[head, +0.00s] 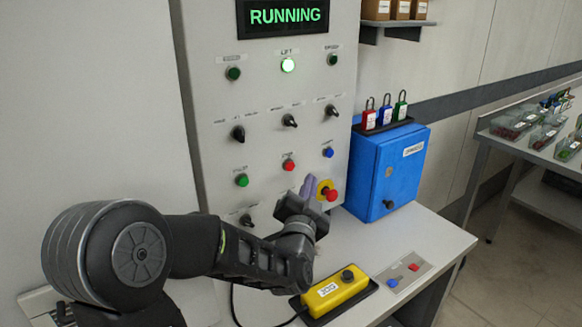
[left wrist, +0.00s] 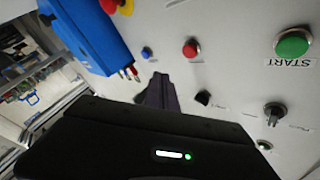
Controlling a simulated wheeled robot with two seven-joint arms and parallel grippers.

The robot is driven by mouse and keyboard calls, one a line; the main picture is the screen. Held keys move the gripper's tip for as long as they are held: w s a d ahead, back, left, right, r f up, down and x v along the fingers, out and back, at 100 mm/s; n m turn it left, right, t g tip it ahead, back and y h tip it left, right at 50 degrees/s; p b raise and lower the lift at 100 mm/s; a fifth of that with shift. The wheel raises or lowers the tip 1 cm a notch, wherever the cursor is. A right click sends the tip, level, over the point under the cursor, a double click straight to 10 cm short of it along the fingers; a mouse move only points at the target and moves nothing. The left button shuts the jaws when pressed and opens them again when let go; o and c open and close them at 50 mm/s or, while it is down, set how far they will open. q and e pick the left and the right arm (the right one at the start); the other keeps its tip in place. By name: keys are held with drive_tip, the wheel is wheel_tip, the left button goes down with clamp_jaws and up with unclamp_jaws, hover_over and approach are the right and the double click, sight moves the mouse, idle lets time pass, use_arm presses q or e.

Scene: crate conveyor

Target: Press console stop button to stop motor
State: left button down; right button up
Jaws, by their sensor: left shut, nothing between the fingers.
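The grey console (head: 262,110) stands upright, with a lit display (head: 285,16) reading RUNNING. Its lower button row has a green button (head: 241,180), a red button (head: 289,165) and a blue button (head: 328,152). In the left wrist view, which is turned over, the green button (left wrist: 292,43) is labelled START; the red button (left wrist: 191,48) has no readable label. A red mushroom button on a yellow ring (head: 330,193) sits lower right. My left gripper (head: 308,186) is shut and empty, below and right of the red button, its fingertips (left wrist: 158,88) pointing toward the panel. Contact cannot be told.
A blue cabinet (head: 377,176) with several padlocks on top stands right of the console. A yellow box (head: 337,291) labelled JOG and a small plate with red and blue buttons (head: 403,277) lie on the bench (head: 428,238). Switch knobs (head: 290,120) project from the panel.

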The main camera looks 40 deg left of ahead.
sight(290, 167)
use_arm(q)
drive_tip(key=shift+w+a+b, duration=0.15)
drive_tip(key=shift+w+a, duration=0.05)
drive_tip(key=shift+a, duration=0.55)
drive_tip(key=shift+w+a+b, duration=0.15)
drive_tip(key=shift+w+a, duration=0.1)
drive_tip(key=shift+a, duration=0.5)
drive_tip(key=shift+w+a+b, duration=0.15)
drive_tip(key=shift+w+a, duration=0.05)
drive_tip(key=shift+a, duration=0.55)
drive_tip(key=shift+w+a+b, duration=0.15)
drive_tip(key=shift+a+b, duration=0.2)
drive_tip(key=shift+b, duration=0.05)
drive_tip(key=shift+w+a, duration=0.1)
drive_tip(key=shift+a, duration=0.4)
idle(1.0)
drive_tip(key=shift+d+b, duration=0.1)
drive_tip(key=shift+b, duration=0.2)
drive_tip(key=shift+s+d, duration=0.25)
drive_tip(key=shift+d, duration=0.45)
drive_tip(key=shift+d, duration=0.1)
